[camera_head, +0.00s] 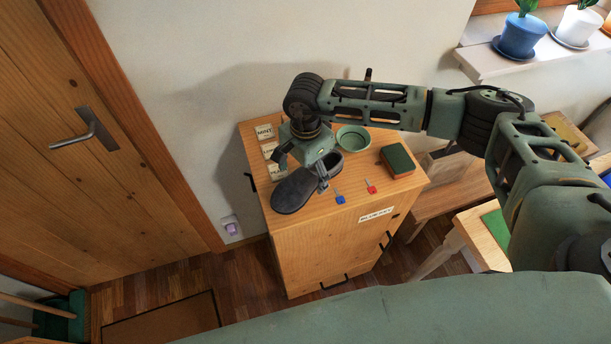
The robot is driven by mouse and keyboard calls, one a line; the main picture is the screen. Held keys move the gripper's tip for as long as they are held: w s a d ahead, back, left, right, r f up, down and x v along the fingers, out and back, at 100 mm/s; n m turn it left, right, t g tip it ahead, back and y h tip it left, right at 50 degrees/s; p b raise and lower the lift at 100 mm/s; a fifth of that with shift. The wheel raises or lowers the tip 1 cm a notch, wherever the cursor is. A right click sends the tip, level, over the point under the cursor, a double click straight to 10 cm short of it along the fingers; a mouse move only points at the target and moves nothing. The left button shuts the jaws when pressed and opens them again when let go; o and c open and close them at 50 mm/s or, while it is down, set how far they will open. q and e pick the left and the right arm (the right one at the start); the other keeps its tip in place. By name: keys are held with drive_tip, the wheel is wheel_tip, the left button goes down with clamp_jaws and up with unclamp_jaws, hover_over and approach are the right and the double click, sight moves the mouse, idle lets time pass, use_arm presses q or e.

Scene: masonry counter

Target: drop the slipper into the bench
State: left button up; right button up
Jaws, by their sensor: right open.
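A dark grey slipper (292,192) lies on top of a wooden cabinet (310,245), near its left front edge, toe towards the front left. My right gripper (303,181) comes down over the slipper from above. Its jaws are open, with fingers on either side of the slipper's middle; whether they touch it is hard to tell. A low wooden piece like a bench (434,207) stands right of the cabinet, partly hidden behind my right arm. My left gripper is out of view.
On the cabinet top are a green dish (353,138), a green book (398,159), a blue-headed key (340,199), a red-headed key (371,187) and label cards (264,132). A wooden door (75,130) stands left. The floor (240,280) before the door has free room.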

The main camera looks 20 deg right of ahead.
drive_tip(key=shift+f+p, duration=0.3)
drive_tip(key=shift+f, duration=0.6)
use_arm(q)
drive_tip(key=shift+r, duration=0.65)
use_arm(e)
drive_tip(key=shift+f, duration=0.25)
drive_tip(key=shift+s, duration=0.1)
drive_tip(key=c, duration=1.4)
drive_tip(key=shift+o, duration=0.2)
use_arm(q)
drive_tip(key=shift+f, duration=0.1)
use_arm(e)
drive_tip(key=shift+r+b, duration=0.5)
drive_tip(key=shift+b, duration=0.1)
wheel_tip(320, 180, up, 2)
drive_tip(key=shift+r+b, duration=0.25)
drive_tip(key=shift+b, duration=0.7)
use_arm(q)
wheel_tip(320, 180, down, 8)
drive_tip(key=b, duration=0.4)
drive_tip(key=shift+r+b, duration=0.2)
drive_tip(key=shift+b, duration=0.2)
use_arm(e)
drive_tip(key=s+d+r, duration=0.5)
drive_tip(key=s+r, duration=0.2)
drive_tip(key=s, duration=0.3)
drive_tip(key=shift+s+r, duration=0.2)
drive_tip(key=shift+s, duration=0.05)
